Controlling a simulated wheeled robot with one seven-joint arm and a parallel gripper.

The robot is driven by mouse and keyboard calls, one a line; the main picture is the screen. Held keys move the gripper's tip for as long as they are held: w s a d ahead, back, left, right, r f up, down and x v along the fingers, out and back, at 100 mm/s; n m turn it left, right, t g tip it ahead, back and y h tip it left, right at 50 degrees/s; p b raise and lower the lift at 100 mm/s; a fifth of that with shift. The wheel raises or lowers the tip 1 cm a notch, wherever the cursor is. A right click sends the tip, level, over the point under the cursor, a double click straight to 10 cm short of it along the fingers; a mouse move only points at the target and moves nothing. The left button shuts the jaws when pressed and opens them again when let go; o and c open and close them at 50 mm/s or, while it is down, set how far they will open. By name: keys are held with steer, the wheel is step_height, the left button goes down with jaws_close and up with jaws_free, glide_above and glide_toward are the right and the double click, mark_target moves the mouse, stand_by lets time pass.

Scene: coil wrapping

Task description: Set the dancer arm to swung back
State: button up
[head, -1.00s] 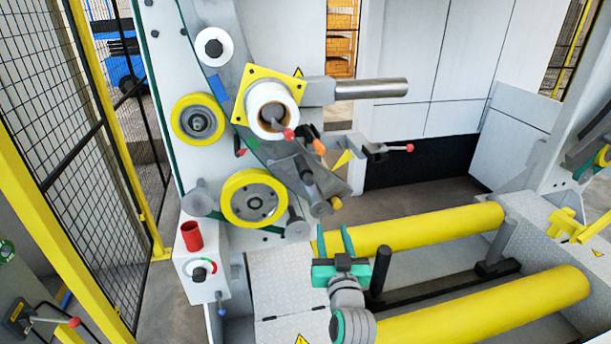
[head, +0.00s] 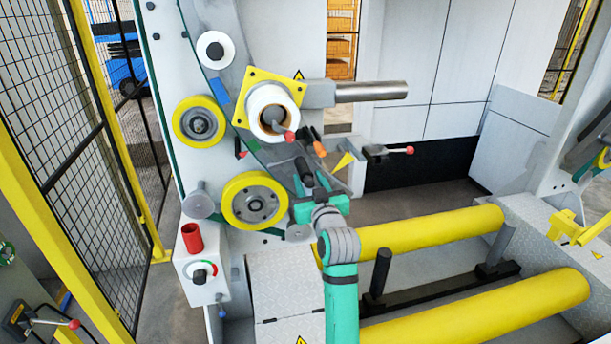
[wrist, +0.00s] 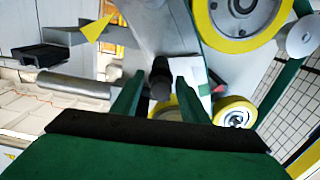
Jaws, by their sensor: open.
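A grey arm with a dark round grip (head: 304,172) stands out from the machine's front plate, below the film roll and right of the lower yellow roller. I take it for the dancer arm. My gripper (head: 318,192) is open just in front of and below this grip and hides the arm's lower end. In the wrist view the dark grip (wrist: 160,78) shows between the two green fingertips of my gripper (wrist: 160,90). The fingers are apart, and I cannot tell whether either touches it.
The film roll (head: 271,112) sits on a yellow square plate. Yellow rollers (head: 254,200) are close to my gripper's left. A red-knobbed lever (head: 390,151) is to the right. A control box (head: 200,275) with a red cup is at lower left. Long yellow rollers (head: 430,230) lie right.

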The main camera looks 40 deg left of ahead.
mark_target(304, 175)
steer(key=x, duration=0.3)
steer(key=shift+w+a, duration=0.1)
steer(key=shift+a, duration=0.15)
steer(key=c, duration=0.3)
jaws_close()
steer(key=shift+f, duration=0.1)
